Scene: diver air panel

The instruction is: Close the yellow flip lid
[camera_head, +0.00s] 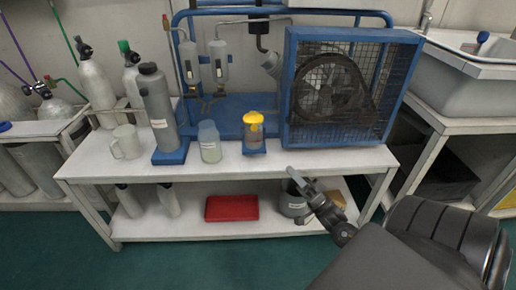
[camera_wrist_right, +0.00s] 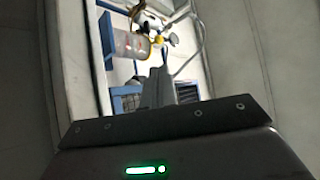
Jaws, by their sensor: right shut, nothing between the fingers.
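From here I cannot tell how far the lid is open. In the right wrist view, yellow (camera_wrist_right: 157,40) shows at the end of a clear container. My right gripper (camera_head: 292,174) is shut and empty, in front of the bench's front edge, to the right of and nearer than the container, and apart from it. The right wrist view shows its closed fingers (camera_wrist_right: 158,82). My left gripper is not in view.
A caged fan (camera_head: 335,95) stands right of the container. A clear jar (camera_head: 209,142) and a grey cylinder on a blue base (camera_head: 158,105) stand left. A red case (camera_head: 231,208) and a grey pot (camera_head: 292,204) lie on the lower shelf. The bench top's front strip (camera_head: 225,168) is clear.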

